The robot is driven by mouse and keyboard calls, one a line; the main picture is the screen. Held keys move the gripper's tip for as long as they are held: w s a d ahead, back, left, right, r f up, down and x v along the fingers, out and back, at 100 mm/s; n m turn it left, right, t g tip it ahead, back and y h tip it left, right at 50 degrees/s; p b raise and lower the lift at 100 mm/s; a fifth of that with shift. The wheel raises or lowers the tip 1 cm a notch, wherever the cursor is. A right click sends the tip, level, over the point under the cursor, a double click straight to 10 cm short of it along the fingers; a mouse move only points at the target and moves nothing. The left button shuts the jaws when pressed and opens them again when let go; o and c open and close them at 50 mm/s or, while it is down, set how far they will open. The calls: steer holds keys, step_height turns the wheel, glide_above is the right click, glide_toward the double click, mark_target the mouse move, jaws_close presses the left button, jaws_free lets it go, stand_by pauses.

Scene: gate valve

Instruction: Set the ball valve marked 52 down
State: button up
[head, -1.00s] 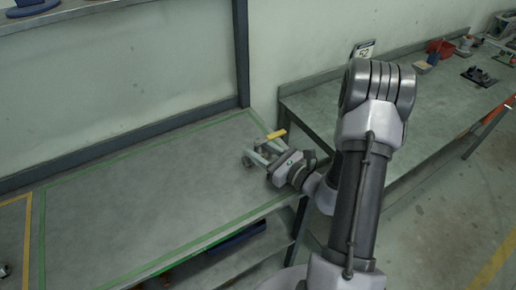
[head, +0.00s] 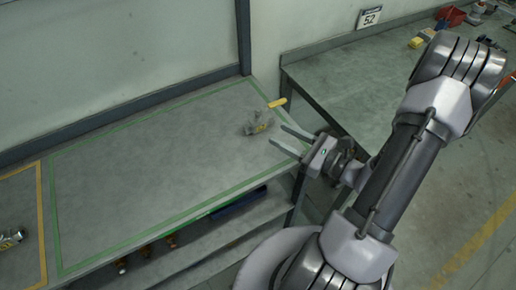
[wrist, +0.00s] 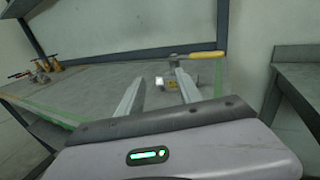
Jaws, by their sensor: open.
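The ball valve (head: 260,122), a grey metal body with a yellow lever handle, rests on the grey bench top inside the green outline, near its far right corner. A yellow tag is on its body, but I cannot read a number on it. My gripper (head: 277,134) is open and empty, just to the right of the valve with its fingers pointing toward it. In the wrist view, the valve's yellow handle (wrist: 203,54) shows beyond the open fingers (wrist: 160,77). The right finger partly hides the valve body.
Another valve (head: 12,238) lies at the far left, beyond a yellow line. The middle of the green-outlined area is clear.

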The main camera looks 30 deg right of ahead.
steer(key=s+a+r+n+g+y, duration=0.2)
steer(key=s+a+r+n+g, duration=0.15)
steer(key=a+n+g, duration=0.45)
steer(key=s+a+r+n+g+y, duration=0.1)
steer(key=s+a+r+n+g, duration=0.3)
steer(key=a+n, duration=0.5)
steer(key=s+a+r+n+t+h, duration=0.1)
steer(key=s+a+r+n+h, duration=0.1)
steer(key=r+n+h, duration=0.6)
steer(key=shift+s+n+t+h, duration=0.4)
steer(key=shift+s+n, duration=0.1)
steer(key=shift+s, duration=0.3)
